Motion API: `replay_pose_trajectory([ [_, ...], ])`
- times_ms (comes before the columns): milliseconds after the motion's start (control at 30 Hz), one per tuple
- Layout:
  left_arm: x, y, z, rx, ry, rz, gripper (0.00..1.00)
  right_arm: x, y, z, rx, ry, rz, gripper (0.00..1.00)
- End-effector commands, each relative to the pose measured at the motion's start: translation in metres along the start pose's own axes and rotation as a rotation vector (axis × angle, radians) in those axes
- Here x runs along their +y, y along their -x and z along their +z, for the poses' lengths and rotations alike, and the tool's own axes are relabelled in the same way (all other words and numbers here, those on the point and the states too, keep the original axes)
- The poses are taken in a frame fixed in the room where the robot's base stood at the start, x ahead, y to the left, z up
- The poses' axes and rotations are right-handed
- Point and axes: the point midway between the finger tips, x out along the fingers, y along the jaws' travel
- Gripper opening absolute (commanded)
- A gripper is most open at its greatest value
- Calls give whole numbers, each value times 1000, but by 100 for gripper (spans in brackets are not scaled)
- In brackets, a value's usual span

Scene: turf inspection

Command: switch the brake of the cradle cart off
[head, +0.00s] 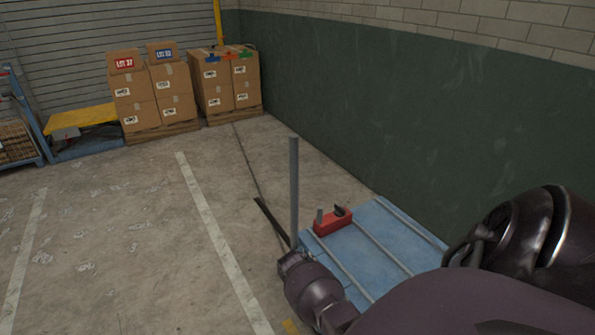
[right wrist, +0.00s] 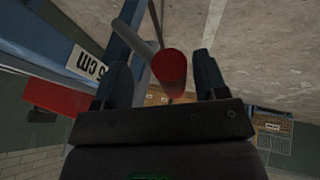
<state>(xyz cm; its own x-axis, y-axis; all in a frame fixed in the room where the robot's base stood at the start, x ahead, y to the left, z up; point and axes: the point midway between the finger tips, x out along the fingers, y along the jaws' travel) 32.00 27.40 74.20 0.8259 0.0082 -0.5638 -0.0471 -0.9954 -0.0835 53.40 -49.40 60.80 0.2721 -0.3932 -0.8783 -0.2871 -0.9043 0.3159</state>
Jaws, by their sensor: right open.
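The cradle cart (head: 362,254) is a blue slatted deck at the lower right of the head view, with a grey upright post (head: 294,190) at its left corner. In the right wrist view, a grey lever with a round red end (right wrist: 170,68) shows at the cart's blue frame (right wrist: 70,36); I take it for the brake lever. My right gripper (right wrist: 163,64) is open, with the red end between its fingers in this picture; contact cannot be told. In the head view my right arm reaches over the cart, and the fingertips and lever are hidden. My left gripper is not in view.
A red box (head: 333,221) with small upright parts sits on the deck. A green wall (head: 400,110) runs close behind the cart. Stacked cartons (head: 153,90) and a yellow-topped platform (head: 82,121) stand far back.

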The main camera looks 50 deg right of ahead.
Motion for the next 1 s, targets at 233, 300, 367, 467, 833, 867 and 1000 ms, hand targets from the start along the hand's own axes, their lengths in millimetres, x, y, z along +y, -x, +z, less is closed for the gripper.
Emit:
replay_pose_trajectory([
  [233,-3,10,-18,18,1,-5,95,2,42,-4,7,-3,-1,66],
  [300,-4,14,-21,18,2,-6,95,2,55,-3,6,-3,0,66],
  [367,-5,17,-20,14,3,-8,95,3,65,-2,5,-3,1,66],
  [467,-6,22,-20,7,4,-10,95,3,80,-1,3,-4,1,66],
  [833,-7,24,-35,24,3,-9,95,3,104,2,-3,-1,4,66],
  [867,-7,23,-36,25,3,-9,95,3,104,2,-3,-1,4,66],
  [1000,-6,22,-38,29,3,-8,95,3,103,2,-4,-1,4,66],
])
